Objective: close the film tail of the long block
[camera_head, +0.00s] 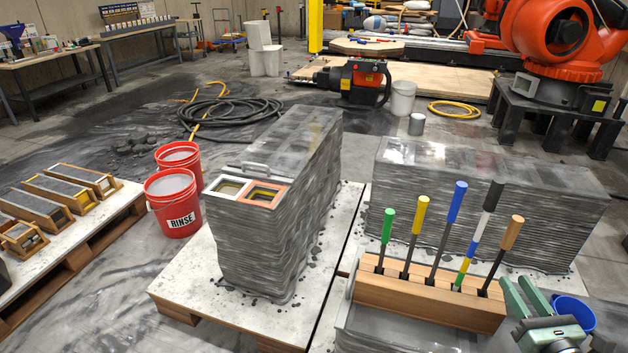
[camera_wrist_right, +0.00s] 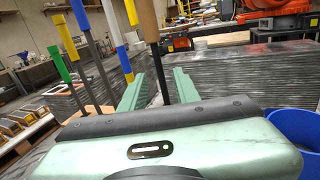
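Two grey, layered blocks with a glossy, film-like surface stand in the head view. One block (camera_head: 270,220) runs away from me on the middle pallet; the other block (camera_head: 480,190) lies crosswise at right, behind the tool rack. I cannot tell for sure which one is called long, and no loose film tail can be made out. My right gripper (camera_head: 524,298) is at the lower right, beside the rack's right end. In the right wrist view its green fingers (camera_wrist_right: 160,92) are apart, with a dark tool shaft seen between them; nothing is clearly gripped. My left gripper is not in view.
A wooden rack (camera_head: 425,302) holds several upright tools with coloured handles, close to my right gripper. A blue bucket (camera_head: 574,312) stands right of it. Red buckets (camera_head: 173,203) stand left of the middle block. White and orange frames (camera_head: 246,191) lie on that block.

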